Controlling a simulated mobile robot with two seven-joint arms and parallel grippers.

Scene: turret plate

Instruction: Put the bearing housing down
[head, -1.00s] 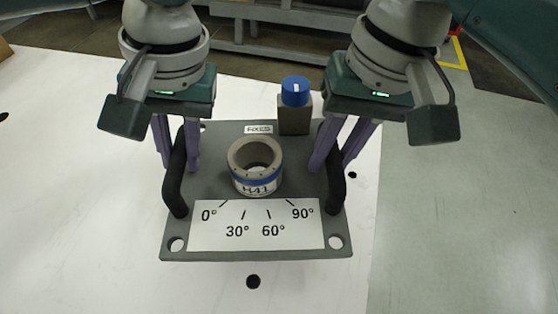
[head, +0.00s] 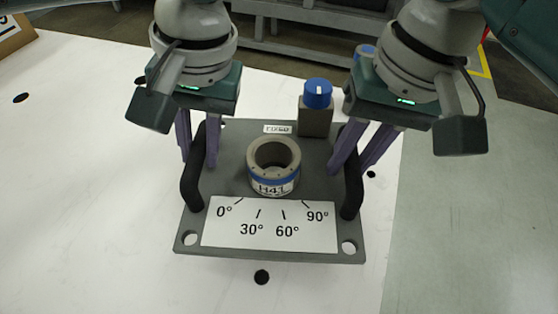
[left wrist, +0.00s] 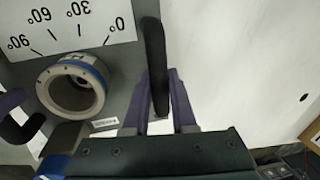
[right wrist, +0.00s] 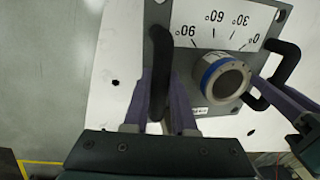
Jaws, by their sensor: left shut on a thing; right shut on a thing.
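The bearing housing (head: 274,168) is a short grey ring with a blue band and a label that seems to read H41. It sits upright on a grey plate (head: 232,176) with a printed angle scale, and also shows in the left wrist view (left wrist: 72,88) and right wrist view (right wrist: 222,80). My left gripper (head: 198,155) is shut on the plate's left black handle (head: 190,185). My right gripper (head: 352,160) is shut on the right black handle (head: 352,190). Neither gripper touches the housing. I cannot tell whether the plate rests on the table.
A grey block with a blue knob (head: 317,94) stands at the plate's back right. Another blue-topped thing (head: 365,50) is partly hidden behind my right gripper. The white table (head: 90,190) is clear to the left; a grey-green surface (head: 465,220) lies to the right.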

